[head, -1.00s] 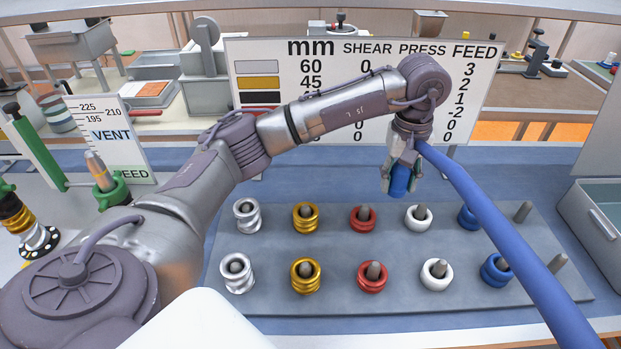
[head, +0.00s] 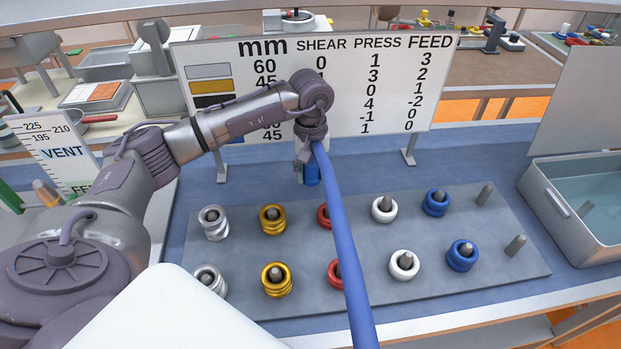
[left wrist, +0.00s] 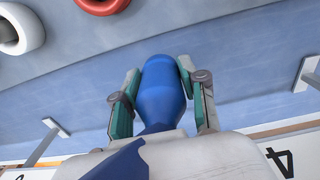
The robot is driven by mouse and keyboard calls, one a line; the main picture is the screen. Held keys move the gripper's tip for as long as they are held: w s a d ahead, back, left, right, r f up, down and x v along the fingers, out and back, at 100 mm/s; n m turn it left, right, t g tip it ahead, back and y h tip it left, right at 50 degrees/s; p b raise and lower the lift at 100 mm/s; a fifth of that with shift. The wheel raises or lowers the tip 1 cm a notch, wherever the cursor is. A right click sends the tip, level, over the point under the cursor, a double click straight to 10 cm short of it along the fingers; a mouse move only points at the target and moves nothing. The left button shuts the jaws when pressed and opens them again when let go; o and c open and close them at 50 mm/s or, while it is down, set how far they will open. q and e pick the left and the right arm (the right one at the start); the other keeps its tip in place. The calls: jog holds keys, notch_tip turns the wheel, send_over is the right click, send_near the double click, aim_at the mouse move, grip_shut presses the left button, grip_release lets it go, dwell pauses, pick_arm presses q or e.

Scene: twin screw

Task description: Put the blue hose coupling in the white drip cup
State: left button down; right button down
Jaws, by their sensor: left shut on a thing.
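My left gripper (head: 309,168) is shut on the blue hose coupling (head: 312,175). The coupling hangs over the blue table, behind the peg plate's back row, near the red ring. In the left wrist view the coupling (left wrist: 162,90) sits between the two green-padded fingers (left wrist: 160,95). A blue hose (head: 342,240) runs from the gripper down across the front of the plate and out of the bottom edge. I cannot make out a white drip cup in either view. My right gripper is not in view.
A grey plate (head: 440,315) carries pegs with silver, gold, red, white and blue rings; two pegs at its right are bare. A sign board (head: 395,85) stands behind. A metal basin (head: 545,190) is at the right. The blue table between plate and sign is clear.

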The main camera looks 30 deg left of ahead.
aim_at(311, 184)
pick_arm(q)
notch_tip(311, 184, down, 3)
jog(key=shift+f+p, duration=0.15)
jog(key=shift+p, duration=0.6)
jog(key=shift+f, duration=0.35)
jog(key=shift+f, duration=0.15)
jog(key=c, duration=0.6)
grip_release()
